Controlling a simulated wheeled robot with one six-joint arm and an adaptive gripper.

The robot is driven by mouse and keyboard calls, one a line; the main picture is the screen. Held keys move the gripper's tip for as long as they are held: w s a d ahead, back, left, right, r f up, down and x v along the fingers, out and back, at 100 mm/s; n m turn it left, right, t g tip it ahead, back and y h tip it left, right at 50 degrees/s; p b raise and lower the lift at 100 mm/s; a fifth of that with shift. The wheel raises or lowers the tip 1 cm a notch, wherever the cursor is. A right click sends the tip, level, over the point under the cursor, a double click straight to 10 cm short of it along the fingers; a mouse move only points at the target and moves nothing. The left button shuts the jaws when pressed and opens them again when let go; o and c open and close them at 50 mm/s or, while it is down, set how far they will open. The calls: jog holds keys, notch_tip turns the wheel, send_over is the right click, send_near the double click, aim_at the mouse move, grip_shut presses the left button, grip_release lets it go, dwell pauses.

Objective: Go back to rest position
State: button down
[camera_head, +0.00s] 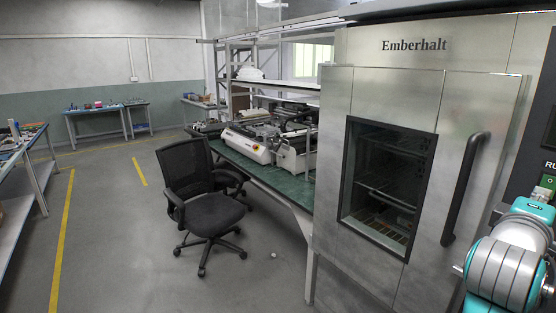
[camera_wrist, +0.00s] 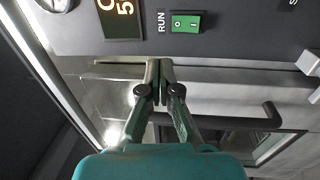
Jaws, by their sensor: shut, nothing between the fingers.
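My gripper (camera_wrist: 159,82) shows in the wrist view with its two fingers together and nothing between them. It is in front of a dark control panel (camera_wrist: 240,30), with its fingertips just below a green rocker switch (camera_wrist: 187,23) marked RUN. I cannot tell whether the fingertips touch the panel. In the head view my arm is at the lower right edge, in front of the metal cabinet marked Emberhalt (camera_head: 375,100). The fingers are not clear there. The green switch (camera_head: 547,182) shows just above my arm.
The cabinet door has a window and a black handle (camera_head: 464,188). A green-topped bench (camera_head: 262,176) with machines stands left of the cabinet. A black office chair (camera_head: 205,210) stands before it. The floor (camera_head: 110,225) further left is clear.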

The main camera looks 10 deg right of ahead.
jog(key=a+f+n+t+y, duration=0.1)
jog(key=a+f+t+y, duration=0.2)
jog(key=a+f, duration=0.6)
jog(key=a+f+n+t+y, duration=0.15)
jog(key=a+f+y, duration=0.3)
jog(key=f, duration=0.75)
jog(key=a+f+t+y, duration=0.3)
jog(key=a+f, duration=0.5)
jog(key=f, duration=0.3)
jog(key=s+a+f+m+y, duration=0.25)
jog(key=s+a+f, duration=0.35)
jog(key=s, duration=0.4)
jog(key=s+a+f+m+y, duration=0.2)
jog(key=s+a+f+y, duration=0.15)
jog(key=s+a, duration=0.45)
jog(key=s+m+y, duration=0.1)
jog(key=s+m, duration=0.1)
jog(key=s, duration=0.8)
jog(key=shift+s+a+r+m, duration=0.15)
jog(key=shift+s+a+m, duration=0.15)
jog(key=shift+a, duration=0.05)
